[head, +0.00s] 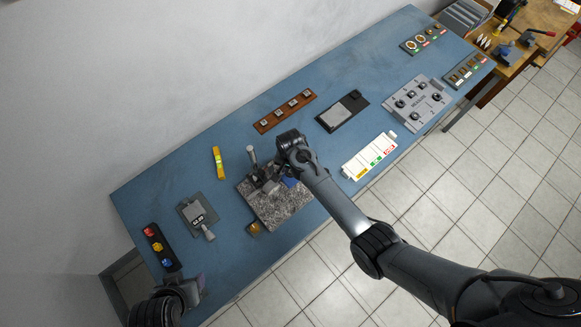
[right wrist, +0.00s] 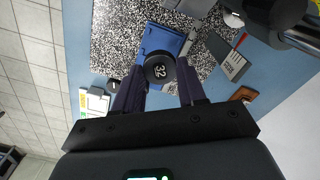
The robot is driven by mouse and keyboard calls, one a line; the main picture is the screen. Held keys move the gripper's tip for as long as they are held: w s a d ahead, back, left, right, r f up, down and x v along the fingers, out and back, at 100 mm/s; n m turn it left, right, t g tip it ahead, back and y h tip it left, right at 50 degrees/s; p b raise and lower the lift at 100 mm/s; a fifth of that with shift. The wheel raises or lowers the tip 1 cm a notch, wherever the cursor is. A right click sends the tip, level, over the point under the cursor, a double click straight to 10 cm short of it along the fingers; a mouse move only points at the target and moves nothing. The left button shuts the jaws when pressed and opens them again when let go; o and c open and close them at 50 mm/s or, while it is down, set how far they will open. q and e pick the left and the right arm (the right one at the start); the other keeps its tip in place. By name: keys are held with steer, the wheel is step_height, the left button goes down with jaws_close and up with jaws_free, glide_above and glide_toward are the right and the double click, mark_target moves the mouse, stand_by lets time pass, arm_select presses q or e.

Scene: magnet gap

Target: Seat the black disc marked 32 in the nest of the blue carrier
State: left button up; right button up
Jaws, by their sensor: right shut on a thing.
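The black disc (right wrist: 159,68) marked 32 shows in the right wrist view, held between the fingertips of my right gripper (right wrist: 159,78). The blue carrier (right wrist: 158,40) lies just beyond and under the disc on the speckled granite plate (right wrist: 116,36). The disc overlaps the carrier's near end in this view, so the nest and any contact cannot be made out. In the head view a little of the blue carrier (head: 290,182) shows beside my right wrist, which hides the disc. My left gripper (head: 193,287) is at the lower left, its fingers unclear.
A grey stand with a post (head: 253,157) rises from the granite plate (head: 275,208), close to my right gripper. A brass-coloured piece (head: 254,228) sits at the plate's front edge. A white labelled strip (head: 369,157) lies to the right. A grey gauge (head: 197,212) lies to the left.

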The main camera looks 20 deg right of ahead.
steer(key=shift+f+b, duration=1.8)
steer(key=shift+f, duration=0.95)
steer(key=shift+f, duration=0.2)
steer(key=o, duration=1.1)
steer(key=shift+c, duration=0.2)
steer(key=c, duration=0.5)
steer(key=shift+c, duration=0.2)
steer(key=shift+r, duration=0.1)
